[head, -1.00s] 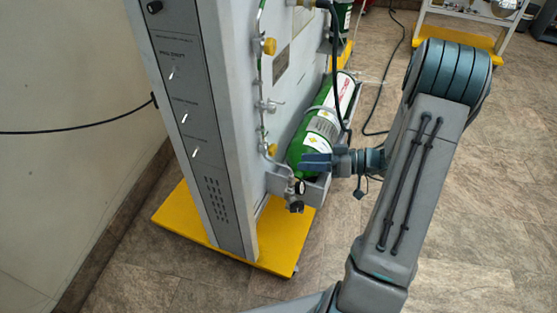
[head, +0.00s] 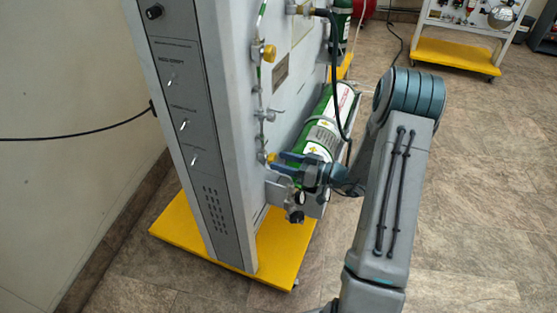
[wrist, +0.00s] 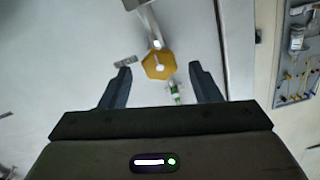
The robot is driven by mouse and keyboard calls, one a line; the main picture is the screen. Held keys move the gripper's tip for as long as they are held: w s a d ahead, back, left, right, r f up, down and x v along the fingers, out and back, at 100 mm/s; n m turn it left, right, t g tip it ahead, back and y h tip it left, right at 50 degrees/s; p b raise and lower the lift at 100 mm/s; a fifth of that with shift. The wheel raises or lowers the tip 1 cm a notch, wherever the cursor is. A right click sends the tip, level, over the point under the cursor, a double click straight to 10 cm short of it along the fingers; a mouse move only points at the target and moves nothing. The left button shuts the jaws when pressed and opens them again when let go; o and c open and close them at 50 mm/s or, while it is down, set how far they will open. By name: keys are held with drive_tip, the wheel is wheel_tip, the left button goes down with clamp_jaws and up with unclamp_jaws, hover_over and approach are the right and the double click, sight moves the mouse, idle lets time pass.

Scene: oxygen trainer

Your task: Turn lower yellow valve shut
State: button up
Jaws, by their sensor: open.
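The lower yellow valve (head: 271,157) is a small yellow knob on the side of the grey cabinet, low on a thin pipe. In the wrist view the yellow knob (wrist: 158,65) is faceted and sits between my two open fingertips, slightly beyond them. My gripper (head: 279,163) is open, with its blue fingers at the valve in the head view. It also shows in the wrist view (wrist: 160,72), with nothing clamped. I cannot tell whether either finger touches the knob. The upper yellow valve (head: 269,53) is higher on the same pipe.
A green gas cylinder (head: 322,128) lies behind my gripper, with a black hose near it. A gauge fitting (head: 296,207) hangs below the valve. The cabinet stands on a yellow base (head: 190,232). Open floor (head: 470,190) lies to the right.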

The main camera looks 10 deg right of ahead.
drive_tip(key=shift+x, duration=1)
drive_tip(key=c, duration=1)
drive_tip(key=shift+f+m+b, duration=0.1)
drive_tip(key=shift+m+b, duration=1.05)
drive_tip(key=shift+m, duration=0.15)
drive_tip(key=m+b, duration=0.1)
drive_tip(key=m, duration=0.3)
drive_tip(key=shift+m+b, duration=0.35)
drive_tip(key=shift+m, duration=0.05)
